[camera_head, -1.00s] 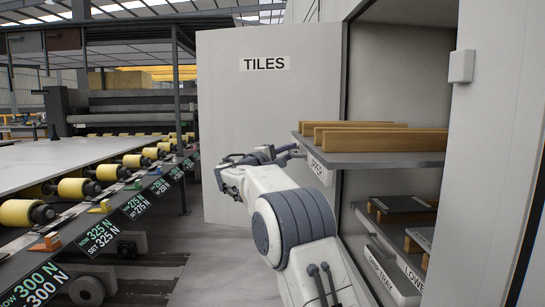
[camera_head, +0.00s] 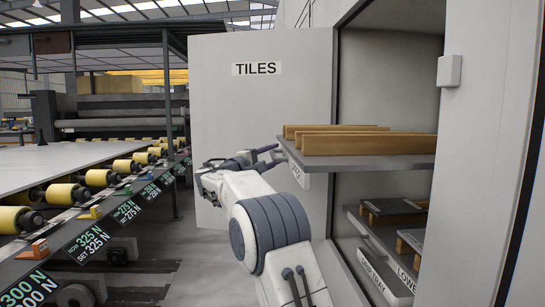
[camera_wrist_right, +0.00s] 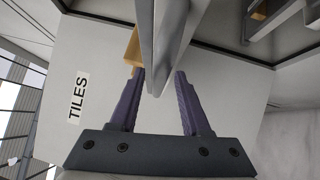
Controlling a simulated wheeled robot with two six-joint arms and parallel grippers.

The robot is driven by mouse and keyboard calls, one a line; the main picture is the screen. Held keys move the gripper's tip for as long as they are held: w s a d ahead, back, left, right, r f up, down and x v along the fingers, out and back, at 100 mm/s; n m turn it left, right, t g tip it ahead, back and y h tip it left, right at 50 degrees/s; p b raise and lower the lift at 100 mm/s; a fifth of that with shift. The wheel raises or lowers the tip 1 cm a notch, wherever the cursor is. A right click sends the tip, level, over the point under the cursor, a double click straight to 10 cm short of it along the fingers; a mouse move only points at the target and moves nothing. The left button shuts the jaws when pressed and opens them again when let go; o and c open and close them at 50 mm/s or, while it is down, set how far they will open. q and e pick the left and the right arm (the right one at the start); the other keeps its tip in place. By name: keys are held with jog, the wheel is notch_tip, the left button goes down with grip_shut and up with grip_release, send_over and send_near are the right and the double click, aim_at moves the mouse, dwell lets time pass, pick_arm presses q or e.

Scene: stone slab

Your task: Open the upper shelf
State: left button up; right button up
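The upper shelf (camera_head: 385,167) is a grey tray in the cabinet, and it sticks out past the cabinet frame. Several wooden bars lie on it, and its front label (camera_head: 298,172) is partly hidden by my arm. My right gripper (camera_head: 268,152) is at the shelf's left front corner. In the right wrist view, its two purple fingers (camera_wrist_right: 160,85) stand apart on either side of the grey shelf edge (camera_wrist_right: 163,45). Gaps show beside the edge, and contact is not clear. My left gripper is not in view.
The open cabinet door marked TILES (camera_head: 260,110) stands behind my right gripper. A roller conveyor (camera_head: 100,178) with a slab runs along the left. Floor shows between conveyor and cabinet.

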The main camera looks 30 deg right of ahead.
jog(key=shift+a, duration=0.1)
jog(key=v, duration=1)
jog(key=shift+a, duration=0.15)
jog(key=shift+s, duration=0.1)
